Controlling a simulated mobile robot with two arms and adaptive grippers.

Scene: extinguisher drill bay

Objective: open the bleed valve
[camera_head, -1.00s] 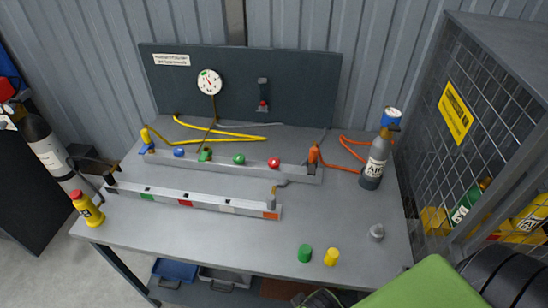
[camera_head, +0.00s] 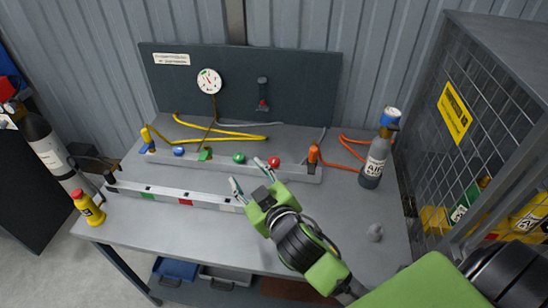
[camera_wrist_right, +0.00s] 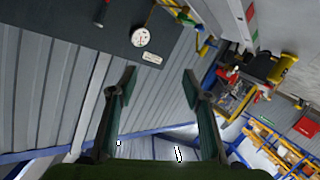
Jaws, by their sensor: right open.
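A grey manifold bar (camera_head: 295,172) lies across the middle of the bench. On it are a blue knob (camera_head: 178,151), a green fitting (camera_head: 205,155), a green knob (camera_head: 239,158) and a red knob (camera_head: 274,161). A small red-tipped fitting (camera_head: 263,104) is on the dark back panel; I cannot tell which part is the bleed valve. My right gripper (camera_head: 247,174) is open and empty, its fingertips just in front of the green and red knobs. Its open fingers also show in the right wrist view (camera_wrist_right: 160,83). My left gripper is out of view.
A grey air bottle (camera_head: 374,165) stands at right, beside a mesh cage (camera_head: 455,150). A yellow bottle (camera_head: 88,208) stands at the left corner. A round gauge (camera_head: 209,81) is on the panel.

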